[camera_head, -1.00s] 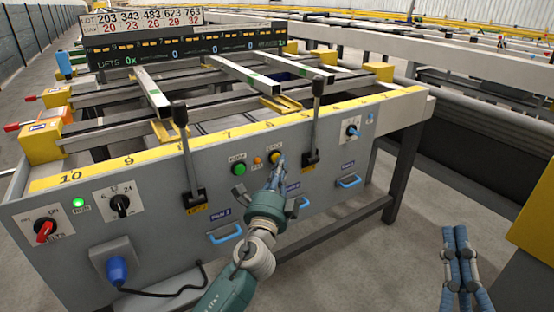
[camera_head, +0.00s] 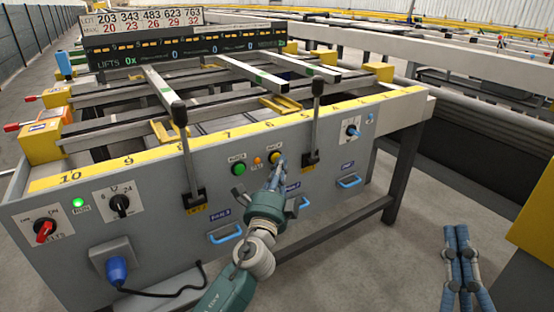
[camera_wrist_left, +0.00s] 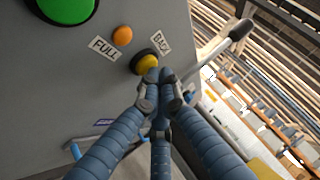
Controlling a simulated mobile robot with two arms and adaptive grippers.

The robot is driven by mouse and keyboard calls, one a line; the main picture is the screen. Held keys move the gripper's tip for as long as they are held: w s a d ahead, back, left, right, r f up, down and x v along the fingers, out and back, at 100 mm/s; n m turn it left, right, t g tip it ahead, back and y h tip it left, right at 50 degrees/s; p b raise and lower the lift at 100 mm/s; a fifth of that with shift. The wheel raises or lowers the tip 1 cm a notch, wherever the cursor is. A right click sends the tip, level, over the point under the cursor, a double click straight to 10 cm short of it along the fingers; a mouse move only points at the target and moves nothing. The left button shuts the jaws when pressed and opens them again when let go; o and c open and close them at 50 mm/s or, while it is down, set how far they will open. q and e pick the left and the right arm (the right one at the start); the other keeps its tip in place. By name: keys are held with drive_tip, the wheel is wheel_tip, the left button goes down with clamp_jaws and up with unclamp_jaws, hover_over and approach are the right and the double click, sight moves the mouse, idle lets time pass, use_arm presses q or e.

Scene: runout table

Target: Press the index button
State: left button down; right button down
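A yellow round button (camera_head: 275,157) with a dark collar sits on the grey front panel; it also shows in the wrist view (camera_wrist_left: 147,64). A larger green button (camera_head: 239,169) is to its left, with a small orange lamp (camera_head: 257,161) between them. The labels by the buttons are too small to read in the head view. My left gripper (camera_head: 281,160) has its blue fingers drawn together, the tips at the lower right edge of the yellow button. Contact cannot be told. My right gripper (camera_head: 454,228) is low at the right, fingers together, away from the panel.
Black-handled levers (camera_head: 316,120) (camera_head: 181,150) stand out from the panel on both sides of the buttons. Blue drawer-type handles (camera_head: 225,236), a red switch (camera_head: 45,231) and a blue plug (camera_head: 117,269) are lower. Metal bars lie across the table top below a dark display (camera_head: 185,46).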

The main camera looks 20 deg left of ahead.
use_arm(q)
drive_tip(key=shift+s+d, duration=0.4)
drive_tip(key=shift+d, duration=0.05)
drive_tip(key=shift+s+d, duration=0.8)
drive_tip(key=shift+d, duration=0.2)
drive_tip(key=shift+s+d, duration=0.75)
drive_tip(key=shift+d, duration=0.25)
